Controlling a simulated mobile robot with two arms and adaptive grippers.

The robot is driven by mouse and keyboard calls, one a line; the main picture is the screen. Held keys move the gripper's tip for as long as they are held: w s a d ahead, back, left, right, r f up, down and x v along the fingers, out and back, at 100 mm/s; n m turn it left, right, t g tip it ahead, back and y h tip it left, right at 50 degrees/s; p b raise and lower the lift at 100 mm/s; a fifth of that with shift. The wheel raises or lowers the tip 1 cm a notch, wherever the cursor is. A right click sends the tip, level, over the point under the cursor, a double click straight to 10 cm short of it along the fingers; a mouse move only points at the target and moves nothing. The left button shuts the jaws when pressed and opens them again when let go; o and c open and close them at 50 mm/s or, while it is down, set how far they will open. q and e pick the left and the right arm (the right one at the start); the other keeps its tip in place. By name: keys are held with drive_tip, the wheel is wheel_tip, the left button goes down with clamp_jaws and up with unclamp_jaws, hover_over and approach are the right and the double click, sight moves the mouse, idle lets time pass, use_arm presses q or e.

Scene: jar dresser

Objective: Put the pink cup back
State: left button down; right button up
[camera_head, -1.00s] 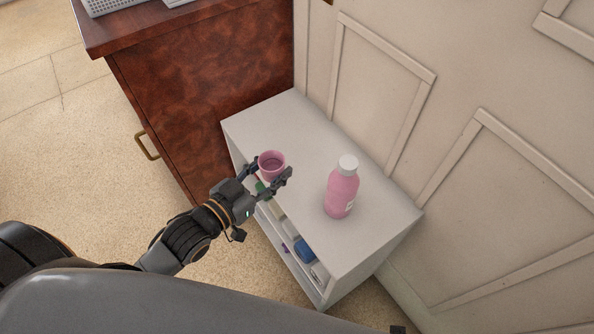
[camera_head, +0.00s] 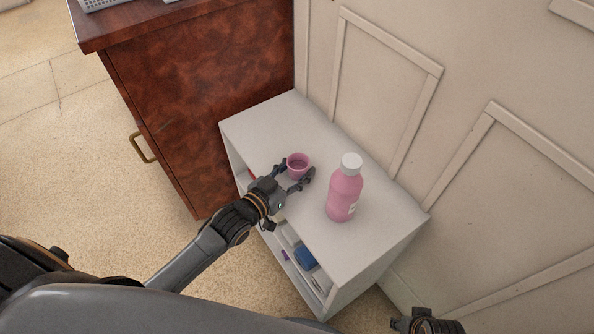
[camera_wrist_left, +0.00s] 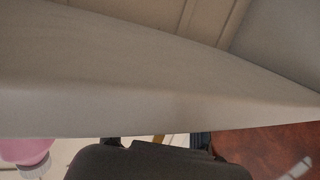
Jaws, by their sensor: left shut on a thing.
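The pink cup (camera_head: 298,163) is upright over the top of the white dresser (camera_head: 262,125), left of the pink bottle. My left gripper (camera_head: 297,170) is shut on the cup, with one finger on each side. I cannot tell whether the cup's base touches the dresser top. The pink bottle (camera_head: 344,193) with a white cap stands upright on the dresser, apart from the cup; part of it shows in the left wrist view (camera_wrist_left: 25,150). The cup is not visible there. Part of what looks like my right gripper (camera_head: 428,322) shows at the bottom edge; its fingers are unclear.
The dresser's open shelves hold several small items, including a blue one (camera_head: 306,258). A dark red-brown cabinet (camera_head: 210,90) stands close on the left. A panelled wall (camera_head: 400,50) runs behind. The dresser top behind the cup is clear.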

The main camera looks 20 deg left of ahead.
use_arm(q)
drive_tip(key=shift+f, duration=0.25)
use_arm(e)
drive_tip(key=shift+r, duration=0.25)
use_arm(q)
drive_tip(key=c, duration=0.7)
unclamp_jaws()
drive_tip(key=shift+r, duration=0.1)
use_arm(e)
drive_tip(key=shift+r, duration=0.1)
use_arm(q)
drive_tip(key=shift+r, duration=0.15)
drive_tip(key=p+v, duration=0.2)
drive_tip(key=v, duration=1)
use_arm(e)
wheel_tip(320, 180, down, 7)
drive_tip(key=s, duration=0.1)
drive_tip(key=shift+s+r, duration=0.15)
drive_tip(key=shift+s, duration=0.15)
